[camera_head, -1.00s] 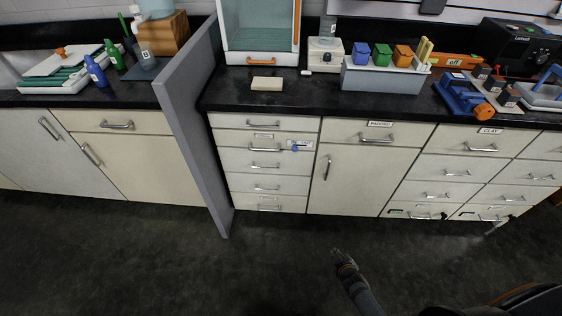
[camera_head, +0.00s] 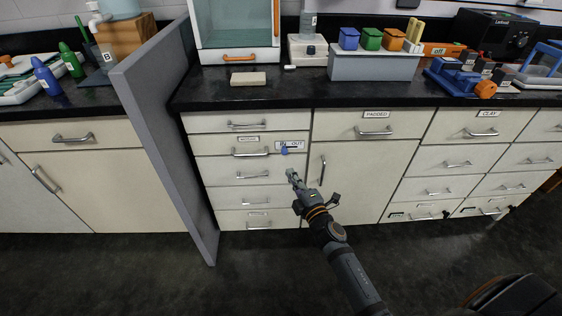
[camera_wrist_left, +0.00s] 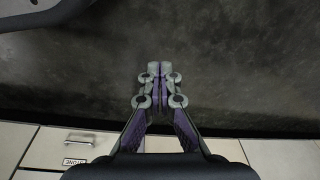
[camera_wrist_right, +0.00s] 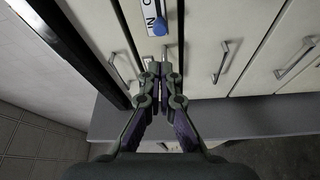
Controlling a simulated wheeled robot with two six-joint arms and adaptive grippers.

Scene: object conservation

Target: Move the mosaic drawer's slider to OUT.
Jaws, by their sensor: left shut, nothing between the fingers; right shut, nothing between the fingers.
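The slider is a blue knob (camera_head: 284,150) on a white IN/OUT label plate (camera_head: 297,144) at the right end of the second drawer (camera_head: 217,145) of the left stack. The knob sits under the IN end, at the left. My right gripper (camera_head: 291,174) is shut and empty, below the knob in the head view. In the right wrist view the knob (camera_wrist_right: 160,27) and the letters IN show just beyond the shut fingertips (camera_wrist_right: 160,68), apart from them. My left gripper (camera_wrist_left: 157,69) is shut and empty above dark floor.
A grey partition (camera_head: 165,130) stands left of the drawer stack. Drawer handles such as this one (camera_head: 252,175) stick out near my right gripper. The black counter (camera_head: 270,97) overhangs above, with a pale block (camera_head: 248,78) on it. The floor in front is clear.

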